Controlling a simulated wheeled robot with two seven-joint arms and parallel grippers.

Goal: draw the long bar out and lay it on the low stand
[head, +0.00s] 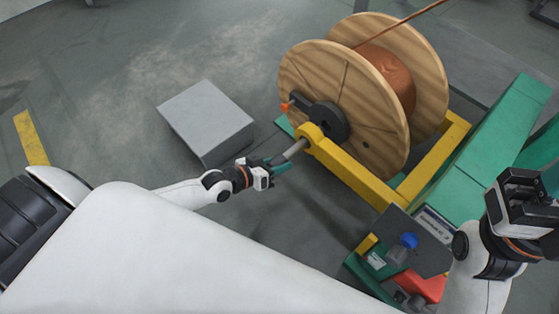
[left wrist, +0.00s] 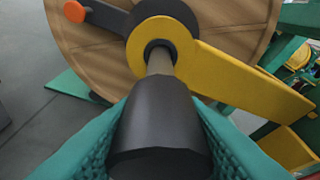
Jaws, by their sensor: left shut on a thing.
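The long bar (head: 293,151) sticks out of the yellow bearing ring at the hub of the wooden reel; only its near end shows, the rest is hidden inside. In the left wrist view its dark, thick end (left wrist: 158,125) lies between the green finger pads. My left gripper (head: 277,165) is shut on that end, in line with the bar. The low stand (head: 207,118) is a plain grey block on the floor, left of the reel, with a bare top. My right gripper (head: 524,200) is at the right edge, away from the bar; its finger opening is unclear.
The wooden reel (head: 335,85) with copper wire sits in a yellow frame (head: 355,178). A dark arm with an orange knob (head: 286,106) is at its hub. A green beam (head: 495,145) and a small control panel (head: 405,240) stand at right. Floor around the stand is clear.

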